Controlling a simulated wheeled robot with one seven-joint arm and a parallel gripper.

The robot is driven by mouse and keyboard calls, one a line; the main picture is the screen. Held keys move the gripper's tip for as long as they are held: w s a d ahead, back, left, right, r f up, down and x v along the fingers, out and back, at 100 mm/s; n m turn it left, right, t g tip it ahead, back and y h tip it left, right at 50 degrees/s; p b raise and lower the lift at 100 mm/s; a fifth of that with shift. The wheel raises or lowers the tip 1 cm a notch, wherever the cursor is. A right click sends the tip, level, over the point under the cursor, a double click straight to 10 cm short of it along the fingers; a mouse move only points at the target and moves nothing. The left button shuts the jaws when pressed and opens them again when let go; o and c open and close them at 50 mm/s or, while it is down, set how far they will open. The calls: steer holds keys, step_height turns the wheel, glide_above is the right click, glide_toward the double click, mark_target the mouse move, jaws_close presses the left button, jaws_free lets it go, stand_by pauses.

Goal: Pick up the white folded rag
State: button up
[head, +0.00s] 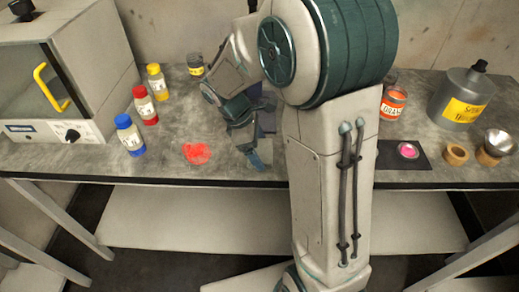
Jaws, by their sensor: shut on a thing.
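My gripper (257,156) points down at the front part of the grey bench, right of the red crumpled cloth (196,153). It is shut on a small pale thing (266,150), mostly hidden by the fingers. It may be the white folded rag, but I cannot make out its shape. I see no white folded rag lying elsewhere on the bench. My arm hides a wide part of the middle of the bench. I cannot tell whether the held thing touches the bench.
Blue (130,136), red (144,106) and yellow (157,82) capped bottles stand left, beside a white cabinet (60,70). A dark jar (195,65) stands behind. At right are an orange-labelled can (393,104), a grey canister (460,97) and a dark mat (388,154).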

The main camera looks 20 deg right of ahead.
mark_target(258, 150)
steer(key=shift+r, duration=0.15)
step_height(258, 150, up, 4)
steer(key=shift+r, duration=0.15)
steer(key=s+d+r, duration=0.5)
steer(key=s+r, duration=0.1)
steer(key=s, duration=0.4)
steer(key=shift+s+d+r, duration=0.15)
steer(key=shift+s+r, duration=0.05)
steer(key=shift+r, duration=0.05)
steer(key=o, duration=0.5)
steer(key=c, duration=0.3)
steer(key=shift+w+f, duration=0.1)
steer(key=shift+c, duration=0.2)
